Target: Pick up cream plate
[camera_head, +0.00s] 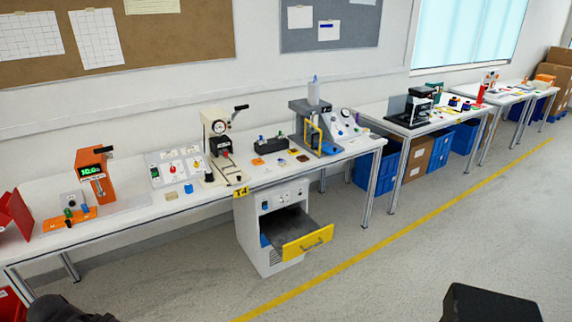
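A small cream plate (171,196) appears to lie flat on the white bench (130,222), in front of a white panel with a red knob. It is small in this view, so its detail is hard to make out. Nothing touches it that I can see. My gripper's fingers are not recognisable in this view. A dark rounded shape at the bottom left edge is cut off, and I cannot tell which part it is.
An orange device (94,175) with a green display stands left of the plate. A press with a gauge (218,140) stands to its right. A drawer (304,240) juts out open below the bench. Floor in front is clear.

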